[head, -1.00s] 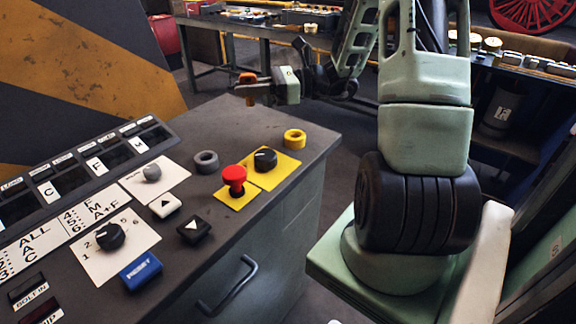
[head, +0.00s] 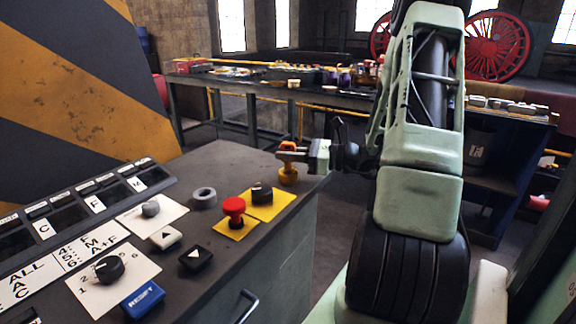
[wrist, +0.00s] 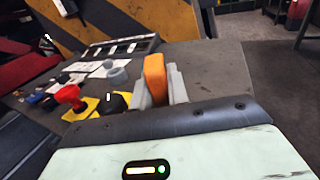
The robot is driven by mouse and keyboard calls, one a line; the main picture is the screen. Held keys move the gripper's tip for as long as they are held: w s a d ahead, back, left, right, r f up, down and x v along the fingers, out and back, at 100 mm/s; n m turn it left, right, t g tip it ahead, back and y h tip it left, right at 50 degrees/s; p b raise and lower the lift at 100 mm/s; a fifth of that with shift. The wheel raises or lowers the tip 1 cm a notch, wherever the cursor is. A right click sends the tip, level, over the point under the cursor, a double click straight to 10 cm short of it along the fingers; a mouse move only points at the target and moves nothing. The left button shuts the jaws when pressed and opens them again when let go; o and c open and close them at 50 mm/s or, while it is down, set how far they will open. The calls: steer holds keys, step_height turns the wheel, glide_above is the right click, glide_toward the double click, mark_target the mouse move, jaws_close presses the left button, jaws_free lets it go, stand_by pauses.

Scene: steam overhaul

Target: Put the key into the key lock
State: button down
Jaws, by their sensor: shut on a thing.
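My gripper (head: 291,153) is shut on an orange key (head: 287,146), above the far right corner of the grey console. In the wrist view the key (wrist: 154,79) stands up between the two grey fingers (wrist: 158,92). The socket is hidden in the wrist view.
The console (head: 225,160) carries a grey ring (head: 204,198), a red mushroom button (head: 233,208), a black knob (head: 262,192) on a yellow plate and a blue reset button (head: 141,298). A cluttered workbench (head: 240,85) stands behind. The console top behind the grey ring is clear.

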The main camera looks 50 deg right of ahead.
mark_target(288, 169)
steer(key=shift+f, duration=1.25)
steer(key=shift+f, duration=0.35)
steer(key=c, duration=1.4)
jaws_free()
steer(key=shift+o, duration=0.2)
steer(key=shift+r, duration=0.3)
steer(key=v, duration=1.2)
steer(key=shift+b, duration=0.3)
